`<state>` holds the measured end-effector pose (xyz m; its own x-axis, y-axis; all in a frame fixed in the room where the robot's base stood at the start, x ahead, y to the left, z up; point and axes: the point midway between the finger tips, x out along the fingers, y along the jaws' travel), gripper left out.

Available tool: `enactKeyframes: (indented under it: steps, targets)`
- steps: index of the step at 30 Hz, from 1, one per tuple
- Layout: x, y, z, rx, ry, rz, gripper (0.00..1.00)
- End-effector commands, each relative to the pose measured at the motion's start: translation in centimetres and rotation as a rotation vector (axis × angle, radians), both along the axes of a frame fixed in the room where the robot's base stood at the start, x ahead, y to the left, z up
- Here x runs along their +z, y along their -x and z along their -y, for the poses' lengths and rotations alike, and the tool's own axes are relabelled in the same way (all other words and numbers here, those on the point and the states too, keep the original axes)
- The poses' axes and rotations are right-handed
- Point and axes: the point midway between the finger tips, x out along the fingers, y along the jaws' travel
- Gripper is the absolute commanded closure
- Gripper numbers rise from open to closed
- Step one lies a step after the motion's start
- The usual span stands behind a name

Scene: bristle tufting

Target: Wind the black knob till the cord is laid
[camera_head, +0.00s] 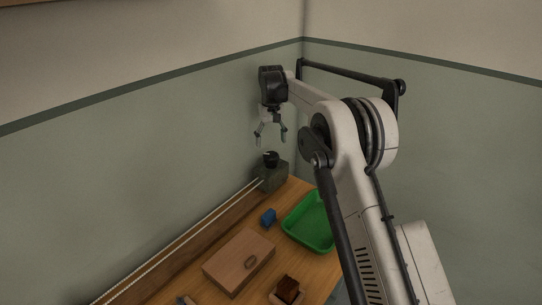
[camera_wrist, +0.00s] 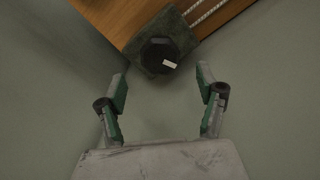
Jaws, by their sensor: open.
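The black knob (camera_head: 271,158) sits on top of a grey-green block (camera_head: 272,178) at the far end of the wooden table. In the wrist view the knob (camera_wrist: 157,57) is dark and faceted, with a pale mark on its top. The pale cord (camera_head: 180,240) runs in two strands along the table's left edge to the block. My gripper (camera_head: 270,138) is open and empty, pointing down above the knob and apart from it. In the wrist view its fingers (camera_wrist: 163,82) are spread wide, with the knob ahead between them, toward the top.
A green tray (camera_head: 290,228) lies right of the block. A small blue block (camera_head: 268,217), a wooden box (camera_head: 228,281) and a brown piece in a small holder (camera_head: 287,287) are on the table (camera_head: 277,257). Walls stand close behind and left.

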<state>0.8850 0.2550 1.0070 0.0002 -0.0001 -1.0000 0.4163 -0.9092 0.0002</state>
Motion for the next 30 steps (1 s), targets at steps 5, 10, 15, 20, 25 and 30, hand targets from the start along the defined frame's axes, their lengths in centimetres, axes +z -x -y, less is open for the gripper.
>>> enactKeyframes:
  steps: [5, 10, 15, 20, 25, 30]
  targets:
    - [-3.2, 0.0, 0.0, -0.001, 0.0, 0.0, 0.31]
    - [-5.6, 0.0, 0.0, -0.001, 0.0, 0.0, 0.31]
    - [-6.7, 0.0, 0.0, -0.001, 0.0, 0.0, 0.31]
    - [-7.0, 0.0, 0.0, -0.001, 0.0, 0.0, 0.31]
    - [-7.0, 0.0, 0.0, -0.001, 0.0, 0.0, 0.31]
    - [-7.0, 0.0, 0.0, -0.001, 0.0, 0.0, 0.54]
